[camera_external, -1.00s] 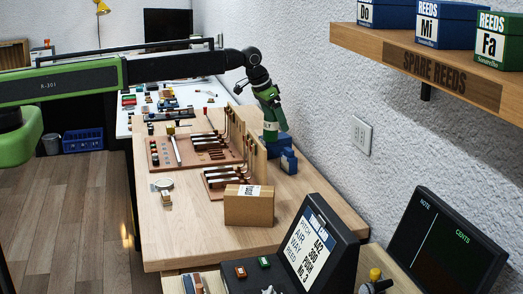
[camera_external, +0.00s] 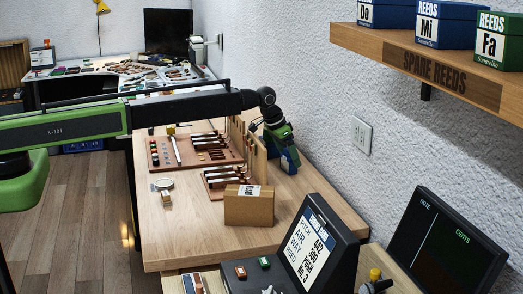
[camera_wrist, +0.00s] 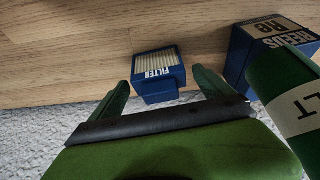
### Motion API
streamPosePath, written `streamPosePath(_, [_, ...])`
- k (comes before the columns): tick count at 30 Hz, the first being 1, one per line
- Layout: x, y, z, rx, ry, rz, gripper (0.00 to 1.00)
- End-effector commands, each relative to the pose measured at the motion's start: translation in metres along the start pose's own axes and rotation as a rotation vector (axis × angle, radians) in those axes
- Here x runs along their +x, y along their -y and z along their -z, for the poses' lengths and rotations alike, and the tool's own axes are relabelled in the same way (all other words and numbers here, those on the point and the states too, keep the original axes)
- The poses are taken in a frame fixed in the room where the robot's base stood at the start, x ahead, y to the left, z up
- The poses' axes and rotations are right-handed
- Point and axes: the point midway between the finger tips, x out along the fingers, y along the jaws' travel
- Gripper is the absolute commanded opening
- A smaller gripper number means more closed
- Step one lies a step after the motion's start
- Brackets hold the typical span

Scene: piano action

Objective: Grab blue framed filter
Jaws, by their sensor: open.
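The blue framed filter (camera_wrist: 158,62) lies in the upper middle of the wrist view, with pale pleats and the word FILTER on its blue edge. It rests on the wooden bench by the wall. My gripper (camera_wrist: 160,78) is open, with one green finger on each side of the filter. The fingers look apart from it, and I cannot tell how far their tips reach past its near edge. In the external view the filter shows as a blue patch (camera_external: 291,163) just below my gripper (camera_external: 284,151), which partly hides it.
A blue REEDS box (camera_wrist: 240,55) stands close to the right of the filter in the wrist view. A green item (camera_wrist: 292,95) with a white label fills the right edge. The textured wall lies close behind. A cardboard box (camera_external: 248,206) stands nearer the external camera.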

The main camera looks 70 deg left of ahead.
Motion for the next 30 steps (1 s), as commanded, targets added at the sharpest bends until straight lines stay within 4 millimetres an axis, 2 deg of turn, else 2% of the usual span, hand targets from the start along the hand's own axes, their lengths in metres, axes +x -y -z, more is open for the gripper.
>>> streamPosePath(1, [0.0056,0.0,-0.0005,0.0,0.0,0.0,0.91])
streamPosePath(6, [0.0021,0.0,0.0003,0.0,0.0,0.0,0.91])
streamPosePath(7, [0.002,0.0,0.0003,0.0,0.0,0.0,0.88])
streamPosePath(22, [0.0019,0.0,0.0003,0.0,0.0,0.0,0.23])
streamPosePath(30, [-0.0022,0.0,0.0021,0.0,0.0,0.0,0.23])
